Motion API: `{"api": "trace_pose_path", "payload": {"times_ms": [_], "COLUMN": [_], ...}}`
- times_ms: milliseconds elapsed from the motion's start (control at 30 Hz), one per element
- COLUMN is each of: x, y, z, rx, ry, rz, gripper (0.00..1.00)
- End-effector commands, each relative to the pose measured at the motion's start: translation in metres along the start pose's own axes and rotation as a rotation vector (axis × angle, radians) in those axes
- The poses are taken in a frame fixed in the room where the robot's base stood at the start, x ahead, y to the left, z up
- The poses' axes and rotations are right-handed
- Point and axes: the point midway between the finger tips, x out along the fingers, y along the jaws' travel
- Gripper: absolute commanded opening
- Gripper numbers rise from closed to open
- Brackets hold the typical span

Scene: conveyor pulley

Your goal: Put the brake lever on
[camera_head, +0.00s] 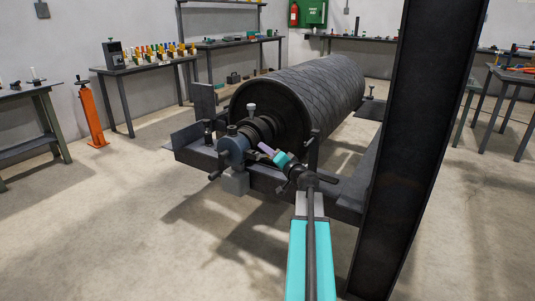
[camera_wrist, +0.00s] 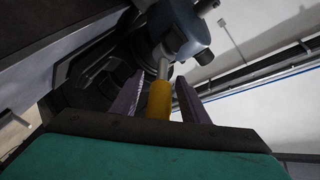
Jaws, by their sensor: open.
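My gripper (camera_head: 266,150) shows in the head view with teal and purple parts, in front of the drum's near end and right of the blue-grey bearing housing (camera_head: 232,150). In the wrist view its two purple fingers (camera_wrist: 160,78) stand apart. A lever with a yellow grip and a pale metal rod (camera_wrist: 160,98) lies between them, with gaps on both sides. I take this as the brake lever. The rod runs up to the blue-grey housing (camera_wrist: 183,30), and I cannot tell how it is seated there. The lever's lower end is hidden behind my gripper body.
The large dark drum (camera_head: 318,88) rests on a dark steel frame (camera_head: 265,180). A thick dark post (camera_head: 400,150) stands close on the right. An orange stand (camera_head: 92,115) and workbenches (camera_head: 150,67) line the left wall. The floor at front left is clear.

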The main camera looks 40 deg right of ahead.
Motion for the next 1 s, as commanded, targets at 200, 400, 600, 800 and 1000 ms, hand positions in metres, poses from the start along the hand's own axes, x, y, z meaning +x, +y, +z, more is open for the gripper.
{"api": "trace_pose_path", "payload": {"times_ms": [200,400,600,800,1000], "x": [0.0081,0.0081,0.008,0.0079,0.0074], "y": [-0.0003,-0.0004,-0.0003,-0.0001,0.0003], "z": [0.0004,0.0004,0.0003,0.0002,-0.0011], "rx": [0.0,0.0,0.001,0.001,0.0], "ry": [-0.001,-0.001,0.0,0.0,0.0], "rz": [-0.001,-0.001,0.0,0.0,0.002], "gripper": [0.41,0.41,0.21,0.0,0.0]}}
